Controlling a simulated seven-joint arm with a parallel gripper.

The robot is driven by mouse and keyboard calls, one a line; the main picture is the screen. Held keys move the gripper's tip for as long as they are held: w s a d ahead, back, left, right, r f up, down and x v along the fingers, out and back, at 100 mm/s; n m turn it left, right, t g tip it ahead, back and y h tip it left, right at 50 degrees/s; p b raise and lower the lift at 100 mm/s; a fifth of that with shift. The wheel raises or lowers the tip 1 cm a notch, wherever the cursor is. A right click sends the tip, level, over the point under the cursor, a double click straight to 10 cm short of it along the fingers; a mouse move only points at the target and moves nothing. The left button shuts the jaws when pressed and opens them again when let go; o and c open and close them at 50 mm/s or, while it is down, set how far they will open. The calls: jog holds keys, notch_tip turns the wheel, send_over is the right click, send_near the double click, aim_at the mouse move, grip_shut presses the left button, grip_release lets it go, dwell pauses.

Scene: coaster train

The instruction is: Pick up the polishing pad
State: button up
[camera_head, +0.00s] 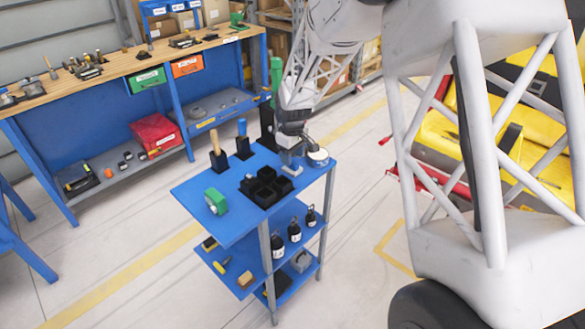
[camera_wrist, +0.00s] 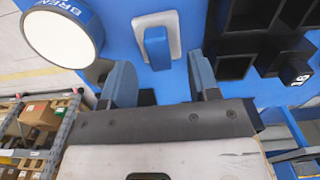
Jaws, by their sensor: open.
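The polishing pad is a pale rounded block with a blue handle (camera_wrist: 157,46) on top. It lies on the blue cart top (camera_head: 235,225), just beyond my fingertips in the wrist view. In the head view the pad (camera_head: 291,170) shows as a pale patch below my gripper (camera_head: 292,150). My gripper is open and empty, and its two blue-grey fingers (camera_wrist: 161,78) stand to the left and right of the line to the handle. The fingertips are hard to make out in the head view.
A round white-lidded tin (camera_wrist: 62,36) stands close left of the pad; it also shows in the head view (camera_head: 317,157). A black compartment tray (camera_head: 265,187) is close on the other side. A green tape-like item (camera_head: 216,201) and upright tool holders (camera_head: 218,160) share the top.

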aim_at(293, 162)
jog(key=shift+f, duration=1.65)
jog(key=c, duration=1)
